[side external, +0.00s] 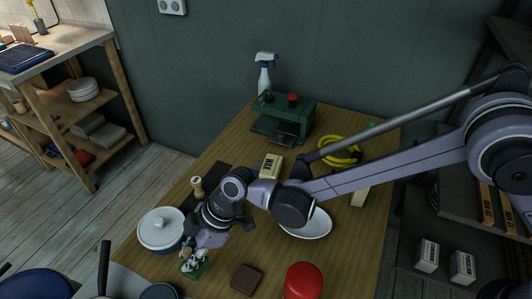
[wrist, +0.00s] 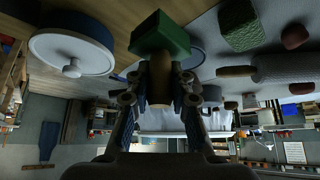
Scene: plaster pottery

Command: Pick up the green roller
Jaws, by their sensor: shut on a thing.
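The green roller shows in the wrist view as a blocky green head (wrist: 160,35) on a brown handle (wrist: 160,80). My gripper (wrist: 161,88) is shut on that handle, with a finger on each side. In the side external view my gripper (side external: 193,258) points down near the table's front left, and a little of the green head (side external: 198,272) shows below it. Most of the handle is hidden there by the fingers. I cannot tell whether the head touches the table.
A white-lidded blue pot (side external: 161,229) stands close at the left of my gripper. A brown block (side external: 247,279) and a red round thing (side external: 303,281) lie to the right.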

